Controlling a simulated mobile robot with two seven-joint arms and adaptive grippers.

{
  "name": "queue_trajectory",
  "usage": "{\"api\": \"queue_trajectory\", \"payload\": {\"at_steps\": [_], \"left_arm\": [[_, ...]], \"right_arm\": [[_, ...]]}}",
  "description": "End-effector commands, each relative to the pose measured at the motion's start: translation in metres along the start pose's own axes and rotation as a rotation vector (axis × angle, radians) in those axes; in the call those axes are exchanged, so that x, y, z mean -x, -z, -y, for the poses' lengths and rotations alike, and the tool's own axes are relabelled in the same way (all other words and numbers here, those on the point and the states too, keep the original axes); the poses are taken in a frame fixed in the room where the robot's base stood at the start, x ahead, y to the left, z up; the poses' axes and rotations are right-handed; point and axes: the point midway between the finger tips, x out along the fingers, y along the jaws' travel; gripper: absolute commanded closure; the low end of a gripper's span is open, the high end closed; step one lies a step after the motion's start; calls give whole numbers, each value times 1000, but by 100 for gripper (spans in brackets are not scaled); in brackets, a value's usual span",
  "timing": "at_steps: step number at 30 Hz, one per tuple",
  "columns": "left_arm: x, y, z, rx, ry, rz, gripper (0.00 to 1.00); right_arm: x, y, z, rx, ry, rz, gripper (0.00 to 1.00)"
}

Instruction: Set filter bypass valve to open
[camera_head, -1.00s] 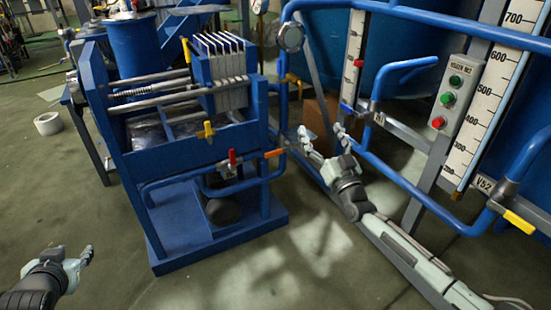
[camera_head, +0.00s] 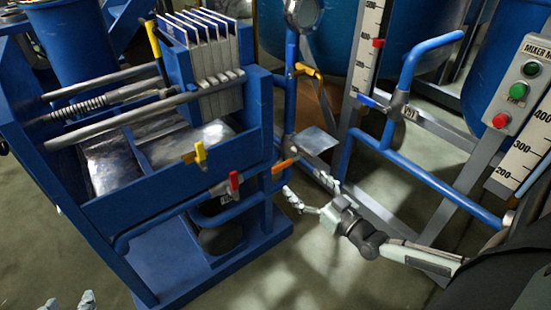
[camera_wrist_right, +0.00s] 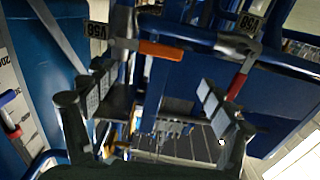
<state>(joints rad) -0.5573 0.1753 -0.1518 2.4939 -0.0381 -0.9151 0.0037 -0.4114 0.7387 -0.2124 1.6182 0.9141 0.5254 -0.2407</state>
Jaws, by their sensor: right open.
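An orange valve handle (camera_head: 284,166) is at the right end of the blue pipe on the filter press. It also shows in the right wrist view (camera_wrist_right: 161,50), lying crosswise beside a tag that seems to read V58. A red valve handle (camera_head: 234,181) stands upright to its left; the wrist view shows it too (camera_wrist_right: 237,86). I cannot tell from labels which is the filter bypass valve. My right gripper (camera_head: 303,201) is open and empty, just below and right of the orange handle, apart from it. Only the fingertips of my left gripper (camera_head: 68,303) show, spread apart and empty.
The blue filter press frame (camera_head: 180,190) with a yellow handle (camera_head: 200,153) stands left. A blue rail (camera_head: 440,185) and a grey floor beam (camera_head: 375,210) lie right. A button box (camera_head: 520,85) and tanks stand behind. Floor below the right gripper is clear.

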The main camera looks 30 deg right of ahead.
Motion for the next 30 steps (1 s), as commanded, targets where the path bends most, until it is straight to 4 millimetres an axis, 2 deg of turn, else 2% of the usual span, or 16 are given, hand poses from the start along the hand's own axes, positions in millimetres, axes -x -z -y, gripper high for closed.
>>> {"api": "queue_trajectory", "payload": {"at_steps": [5, 9, 15, 26, 30], "left_arm": [[-2, 16, -9, 5, -18, -80, 60], [-1, 36, -18, 12, -39, -174, 60], [3, 58, -28, 21, -61, -277, 60], [6, 65, -30, 24, -66, -307, 60], [5, 65, -30, 24, -66, -307, 60]], "right_arm": [[-24, 0, -1, 1, -1, -5, 16], [-48, 0, -1, 0, -1, -5, 16], [-70, 0, -1, 1, -1, -3, 16], [-76, 1, 0, 1, -1, -1, 16], [-76, 1, 0, 0, -1, -1, 32]]}}
